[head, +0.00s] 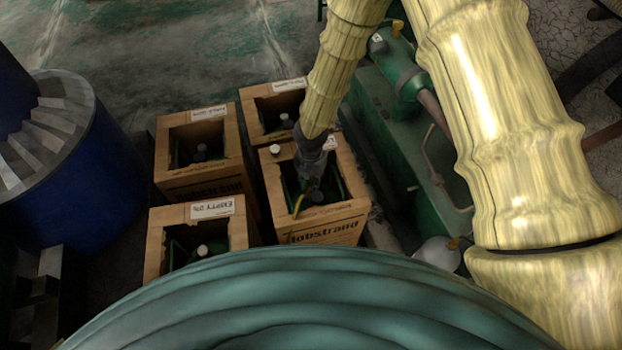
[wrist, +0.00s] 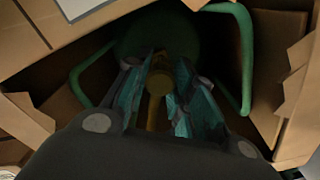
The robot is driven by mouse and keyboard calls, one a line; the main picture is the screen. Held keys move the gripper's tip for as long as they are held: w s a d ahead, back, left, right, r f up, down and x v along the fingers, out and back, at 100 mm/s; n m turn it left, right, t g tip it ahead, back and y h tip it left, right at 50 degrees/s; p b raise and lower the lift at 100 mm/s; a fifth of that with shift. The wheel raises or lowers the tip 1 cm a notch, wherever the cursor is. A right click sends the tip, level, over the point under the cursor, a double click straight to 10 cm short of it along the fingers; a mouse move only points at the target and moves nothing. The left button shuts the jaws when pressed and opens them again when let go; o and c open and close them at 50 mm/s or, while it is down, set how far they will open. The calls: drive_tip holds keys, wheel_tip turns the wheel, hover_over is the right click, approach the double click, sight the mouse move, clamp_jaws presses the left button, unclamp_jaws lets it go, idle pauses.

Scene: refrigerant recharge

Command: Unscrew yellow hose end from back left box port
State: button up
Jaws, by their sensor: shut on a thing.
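My gripper (head: 312,183) reaches down into the open top of the right-hand front cardboard box (head: 322,229). In the wrist view my gripper (wrist: 166,88) has its two teal-padded fingers closed around the yellow hose end (wrist: 158,84), inside the box. A dark green tank (wrist: 140,38) with green handle bars fills the box below. The port itself is mostly hidden by the fingers, and I cannot tell whether the hose end is still seated on it.
Other open boxes stand close by: one at back left (head: 203,180), one at back right (head: 252,122) and one at front left (head: 156,240). A small white cap (head: 275,149) sits on the rim of my box. Green machinery (head: 388,130) stands right, a blue drum (head: 75,185) left.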

sight(311, 180)
drive_tip(key=shift+n+p, duration=1.6)
drive_tip(key=shift+p, duration=0.1)
drive_tip(key=shift+r+n+p, duration=0.1)
drive_tip(key=shift+n+p, duration=0.7)
drive_tip(key=shift+p, duration=0.3)
drive_tip(key=shift+n+p, duration=0.9)
drive_tip(key=shift+n, duration=0.1)
drive_tip(key=shift+n+p, duration=1)
drive_tip(key=shift+p, duration=0.25)
drive_tip(key=shift+r+p, duration=2.15)
drive_tip(key=shift+r, duration=0.3)
